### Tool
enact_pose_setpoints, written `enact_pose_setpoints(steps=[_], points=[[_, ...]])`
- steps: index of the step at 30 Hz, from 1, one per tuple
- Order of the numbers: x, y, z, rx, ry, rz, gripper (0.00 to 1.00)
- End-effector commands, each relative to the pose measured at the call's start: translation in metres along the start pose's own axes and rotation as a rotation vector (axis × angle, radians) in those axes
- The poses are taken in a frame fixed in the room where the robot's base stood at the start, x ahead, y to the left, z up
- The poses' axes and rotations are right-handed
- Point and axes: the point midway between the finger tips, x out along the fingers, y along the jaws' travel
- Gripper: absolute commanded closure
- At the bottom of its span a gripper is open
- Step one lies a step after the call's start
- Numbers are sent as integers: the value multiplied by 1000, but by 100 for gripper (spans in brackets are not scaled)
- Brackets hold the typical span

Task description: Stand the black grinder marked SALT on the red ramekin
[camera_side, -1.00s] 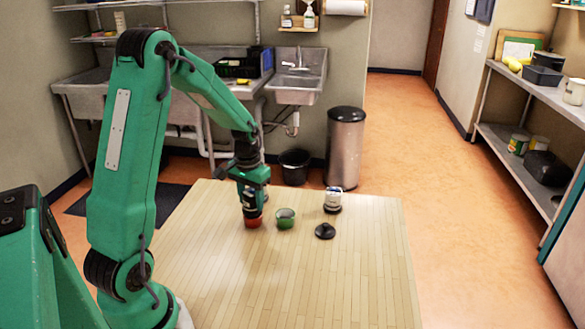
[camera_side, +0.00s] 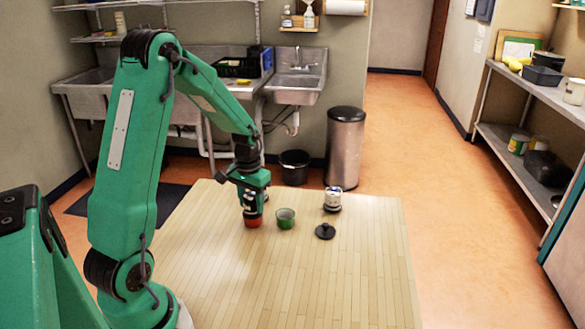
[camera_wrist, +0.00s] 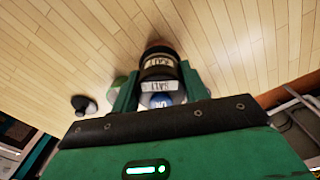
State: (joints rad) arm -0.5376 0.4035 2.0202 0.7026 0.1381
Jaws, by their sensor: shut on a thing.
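The black grinder (camera_wrist: 160,66) with a pale SALT label is between the fingers of my gripper (camera_wrist: 157,88) in the wrist view. My gripper is shut on it; the side view also shows my gripper (camera_side: 251,205) above the red ramekin (camera_side: 253,223). The grinder looks upright over the ramekin, its lower end at or very near it. I cannot tell whether it rests there, because my gripper hides most of it. Only a thin reddish edge of the ramekin (camera_wrist: 157,44) shows beyond the grinder in the wrist view.
A green ramekin (camera_side: 285,218) stands just right of the red one. A black lid-like object (camera_side: 325,231) and a white-and-dark jar (camera_side: 333,199) are farther right. The front of the wooden table (camera_side: 290,280) is clear.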

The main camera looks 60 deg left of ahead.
Motion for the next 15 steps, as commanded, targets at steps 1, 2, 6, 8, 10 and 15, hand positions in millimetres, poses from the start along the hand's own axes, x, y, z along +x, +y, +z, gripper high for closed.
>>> enact_pose_setpoints(steps=[1,2,6,8,10,15], points=[[1,0,0,0,1,0,88],[0,0,0,0,1,0,50],[0,0,0,0,1,0,46],[0,0,0,0,1,0,46],[1,0,0,0,0,0,46],[-2,0,0,0,1,0,46]])
